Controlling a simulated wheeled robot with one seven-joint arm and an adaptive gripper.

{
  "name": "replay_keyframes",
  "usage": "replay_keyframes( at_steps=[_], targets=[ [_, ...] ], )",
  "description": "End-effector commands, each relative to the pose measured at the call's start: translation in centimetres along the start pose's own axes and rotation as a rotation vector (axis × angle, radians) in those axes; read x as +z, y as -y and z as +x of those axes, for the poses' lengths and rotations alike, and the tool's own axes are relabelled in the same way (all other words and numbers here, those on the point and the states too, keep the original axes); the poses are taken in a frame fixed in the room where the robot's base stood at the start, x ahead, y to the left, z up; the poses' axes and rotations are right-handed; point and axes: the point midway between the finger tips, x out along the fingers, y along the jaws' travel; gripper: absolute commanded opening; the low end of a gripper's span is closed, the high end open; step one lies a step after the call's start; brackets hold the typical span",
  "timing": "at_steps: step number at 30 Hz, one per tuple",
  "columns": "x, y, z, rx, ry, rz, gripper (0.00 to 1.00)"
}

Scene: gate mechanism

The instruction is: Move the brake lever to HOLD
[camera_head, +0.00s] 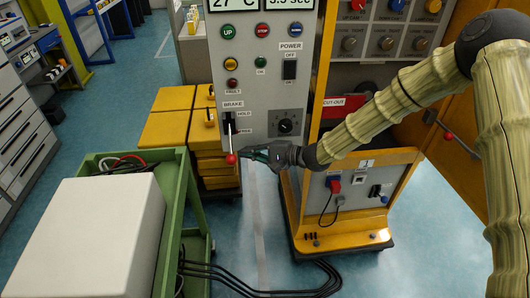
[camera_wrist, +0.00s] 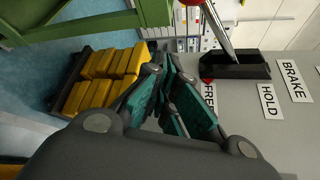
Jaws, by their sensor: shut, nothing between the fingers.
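The brake lever (camera_head: 231,158) has a red knob on a metal rod that comes out of a black slotted housing (camera_head: 228,121) on the grey panel. HOLD is printed beside the upper part and FREE beside the lower part. The lever hangs down on the FREE side. In the wrist view its metal rod (camera_wrist: 218,32) shows at the top, with the red knob cut off by the edge. My gripper (camera_head: 250,154) is just right of the knob, its fingers shut and empty. I cannot tell whether they touch the knob. The teal fingers (camera_wrist: 170,78) also show in the wrist view.
The panel (camera_head: 260,95) has buttons, a power switch and a dial (camera_head: 286,126) close above my gripper. A green cart (camera_head: 182,190) with a white box (camera_head: 90,240) stands at front left. Yellow cases (camera_head: 168,130) are stacked behind. A yellow-framed unit (camera_head: 345,215) stands below my arm.

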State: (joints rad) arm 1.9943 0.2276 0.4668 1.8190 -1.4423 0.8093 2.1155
Motion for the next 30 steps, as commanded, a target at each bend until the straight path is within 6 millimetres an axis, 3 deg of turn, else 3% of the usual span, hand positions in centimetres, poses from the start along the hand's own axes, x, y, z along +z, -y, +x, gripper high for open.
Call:
replay_keyframes(
  at_steps=[5, 16, 28, 29, 30],
  targets=[
    [0.1, 0.1, 1.9, -0.001, 0.0, 0.001, 0.0],
    [3.4, 0.0, 0.5, 0.0, -0.001, 0.0, 0.0],
    [3.7, 0.0, 0.3, -0.001, -0.002, 0.0, 0.0],
    [3.2, 0.0, -1.2, -0.003, -0.004, 0.0, 0.0],
    [3.4, 0.0, -0.7, -0.002, -0.004, 0.0, 0.0]
  ],
)
